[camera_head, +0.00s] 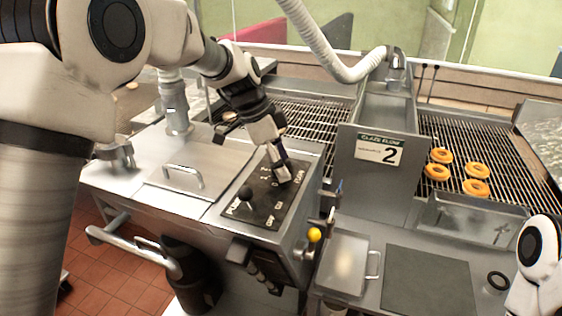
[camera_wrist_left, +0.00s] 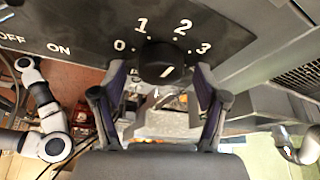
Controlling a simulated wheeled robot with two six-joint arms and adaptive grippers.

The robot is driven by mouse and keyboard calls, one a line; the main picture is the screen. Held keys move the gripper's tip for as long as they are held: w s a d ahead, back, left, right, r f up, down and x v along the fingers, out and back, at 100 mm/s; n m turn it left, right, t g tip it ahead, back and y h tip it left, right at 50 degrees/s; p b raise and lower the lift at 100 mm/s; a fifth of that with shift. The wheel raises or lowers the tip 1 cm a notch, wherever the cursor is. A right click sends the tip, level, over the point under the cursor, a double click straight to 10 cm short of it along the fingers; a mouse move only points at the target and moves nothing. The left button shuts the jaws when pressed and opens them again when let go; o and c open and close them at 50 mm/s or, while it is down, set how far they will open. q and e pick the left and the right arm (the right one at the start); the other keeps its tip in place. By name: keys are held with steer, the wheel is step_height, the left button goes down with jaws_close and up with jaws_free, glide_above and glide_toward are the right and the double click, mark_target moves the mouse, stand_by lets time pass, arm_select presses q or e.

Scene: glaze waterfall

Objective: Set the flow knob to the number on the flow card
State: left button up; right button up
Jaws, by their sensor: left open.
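The flow card (camera_head: 380,149) reads "GLAZE FLOW" with a large 2 and stands upright on a grey metal panel. The black flow knob (camera_wrist_left: 163,62) is on a dark control panel (camera_head: 266,200), with the numbers 0, 1, 2 and 3 around it. A short slanted white mark shows on the knob; I cannot tell for sure which number it points to. My left gripper (camera_head: 281,168) is over the panel's far part. In the left wrist view its open fingers (camera_wrist_left: 160,82) are on both sides of the knob; contact is unclear. My right gripper is out of view.
A black-topped lever (camera_head: 245,194) stands on the panel's near left, by the pump marking. A yellow ball knob (camera_head: 314,235) sticks out at the front. Several doughnuts (camera_head: 476,170) lie on the right rack. A lidded tray (camera_head: 345,264) and dark mat (camera_head: 428,282) are at the front right.

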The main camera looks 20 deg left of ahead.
arm_select(q)
steer(key=v, duration=1.2)
steer(key=shift+w, duration=0.1)
